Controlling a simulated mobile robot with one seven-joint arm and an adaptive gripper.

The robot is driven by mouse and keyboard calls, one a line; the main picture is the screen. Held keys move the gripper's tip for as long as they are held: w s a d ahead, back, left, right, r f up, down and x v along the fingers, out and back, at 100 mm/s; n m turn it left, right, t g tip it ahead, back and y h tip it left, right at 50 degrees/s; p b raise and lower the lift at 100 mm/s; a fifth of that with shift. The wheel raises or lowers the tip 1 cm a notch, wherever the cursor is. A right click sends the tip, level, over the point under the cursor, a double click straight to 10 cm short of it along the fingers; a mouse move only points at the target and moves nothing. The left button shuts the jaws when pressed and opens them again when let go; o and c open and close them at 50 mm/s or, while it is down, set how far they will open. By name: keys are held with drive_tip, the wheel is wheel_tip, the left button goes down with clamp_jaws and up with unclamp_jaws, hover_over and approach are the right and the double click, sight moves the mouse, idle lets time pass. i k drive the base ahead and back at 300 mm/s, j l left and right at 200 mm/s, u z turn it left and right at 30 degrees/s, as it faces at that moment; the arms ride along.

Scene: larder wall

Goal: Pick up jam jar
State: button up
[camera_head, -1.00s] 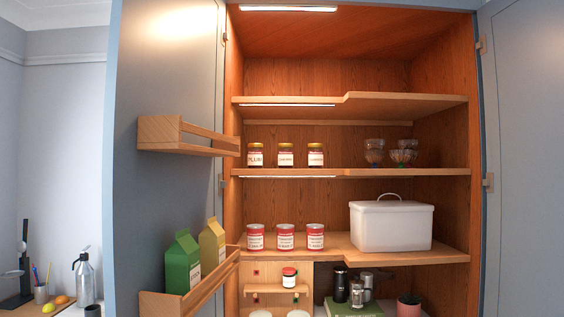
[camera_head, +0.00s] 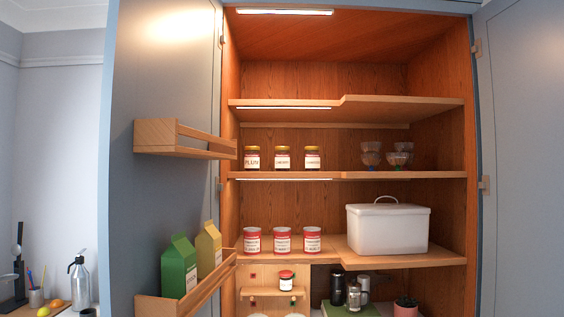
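Three small glass jars with gold lids and white labels stand in a row on the middle shelf (camera_head: 400,175). The left jar (camera_head: 252,158) has a label that seems to read "PLUM". The middle jar (camera_head: 283,158) and the right jar (camera_head: 312,158) have labels too small to read surely. Another small jar with a pale label (camera_head: 286,278) stands lower down on a little wooden rack (camera_head: 262,292). I cannot tell which of these is the jam jar. My gripper is not in view.
Three red-and-white tins (camera_head: 282,240) and a white lidded bin (camera_head: 387,230) stand on the shelf below. Glass bowls (camera_head: 398,156) stand right of the jars. The left door (camera_head: 165,70) is open and carries racks with green (camera_head: 179,266) and yellow (camera_head: 208,247) cartons.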

sight(282, 154)
drive_tip(key=i+l+u, duration=0.1)
drive_tip(key=u, duration=0.25)
drive_tip(key=i+l+u, duration=0.1)
drive_tip(key=u, duration=0.25)
drive_tip(key=i+l+u, duration=0.1)
drive_tip(key=u, duration=0.25)
drive_tip(key=i+l+u, duration=0.15)
drive_tip(key=l, duration=0.25)
drive_tip(key=i+l+u, duration=0.2)
drive_tip(key=l, duration=0.2)
drive_tip(key=l+u, duration=0.1)
drive_tip(key=l, duration=0.65)
drive_tip(key=i, duration=0.05)
